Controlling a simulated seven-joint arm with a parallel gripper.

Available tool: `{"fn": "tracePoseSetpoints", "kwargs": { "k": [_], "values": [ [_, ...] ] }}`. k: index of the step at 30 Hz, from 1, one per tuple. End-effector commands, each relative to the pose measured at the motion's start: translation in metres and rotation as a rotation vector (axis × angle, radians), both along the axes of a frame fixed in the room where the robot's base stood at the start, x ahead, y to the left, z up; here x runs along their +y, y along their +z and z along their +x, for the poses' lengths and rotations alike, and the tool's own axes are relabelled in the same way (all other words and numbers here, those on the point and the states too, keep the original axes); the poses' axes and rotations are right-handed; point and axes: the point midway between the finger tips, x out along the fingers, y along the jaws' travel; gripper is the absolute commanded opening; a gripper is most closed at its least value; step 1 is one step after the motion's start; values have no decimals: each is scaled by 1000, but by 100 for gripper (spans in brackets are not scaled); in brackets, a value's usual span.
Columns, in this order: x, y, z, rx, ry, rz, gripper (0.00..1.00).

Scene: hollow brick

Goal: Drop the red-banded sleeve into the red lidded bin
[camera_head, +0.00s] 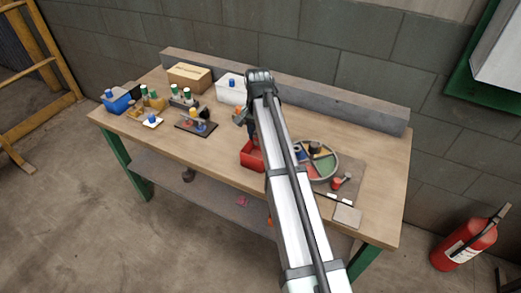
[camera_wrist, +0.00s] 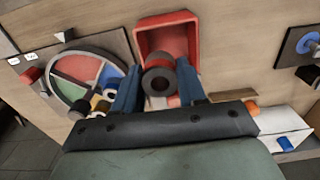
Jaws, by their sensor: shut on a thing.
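My gripper (camera_wrist: 158,88) is shut on a dark ring-shaped sleeve (camera_wrist: 158,60) with a dull red band, held between its two blue fingers in the wrist view. The red bin (camera_wrist: 143,38) lies just beyond the sleeve there, and its reddish inside shows. The sleeve overlaps the bin's near part in the picture; its height above the bin is hard to tell. In the head view the red bin (camera_head: 250,160) stands on the bench, partly behind my arm, which largely hides the gripper. No separate lid can be made out.
A round divided tray (camera_head: 333,174) with parts stands right of the bin. A white box (camera_head: 231,92), a cardboard box (camera_head: 189,77) and a blue bin (camera_head: 117,103) stand to the back and left. A dark stand (camera_head: 197,127) holds parts. Bare bench (camera_head: 215,160) lies left of the red bin.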

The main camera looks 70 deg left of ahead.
Motion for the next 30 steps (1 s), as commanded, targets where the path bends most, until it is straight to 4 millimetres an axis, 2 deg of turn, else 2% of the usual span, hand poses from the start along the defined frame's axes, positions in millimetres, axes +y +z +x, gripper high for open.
{"fn": "tracePoseSetpoints", "kwargs": {
  "k": [7,8,17,25,30],
  "values": [
    [0,-1,0,0,0,0,6],
    [0,-1,0,0,0,0,42],
    [0,-1,0,0,0,0,70],
    [0,0,0,0,0,0,70],
    [1,12,0,0,0,0,70]
  ]
}}
